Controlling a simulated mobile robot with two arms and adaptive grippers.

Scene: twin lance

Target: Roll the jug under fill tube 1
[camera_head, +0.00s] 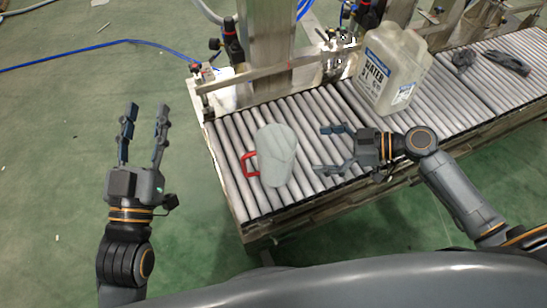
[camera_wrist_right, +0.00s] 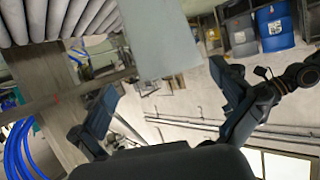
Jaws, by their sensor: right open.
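A translucent white jug with a "WATER" label (camera_head: 389,70) stands on the roller conveyor (camera_head: 262,112) at the back, beside the metal frame. A grey rounded container with a red handle (camera_head: 276,155) is on the rollers nearer the conveyor's left end. My right gripper (camera_head: 325,150) is open and empty above the rollers, its fingers pointing left at the grey container with a gap between. In the right wrist view its fingers (camera_wrist_right: 166,98) are spread, with a plain grey surface beyond them. My left gripper (camera_head: 145,110) is open and empty, left of the conveyor over the floor. I cannot tell which tube is fill tube 1.
A metal post (camera_head: 264,45) and a horizontal rail (camera_head: 285,70) stand along the conveyor's back edge. Dark crumpled items (camera_head: 505,62) lie on the rollers at the far right. A blue hose (camera_head: 75,58) crosses the green floor, which is otherwise mostly clear at left.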

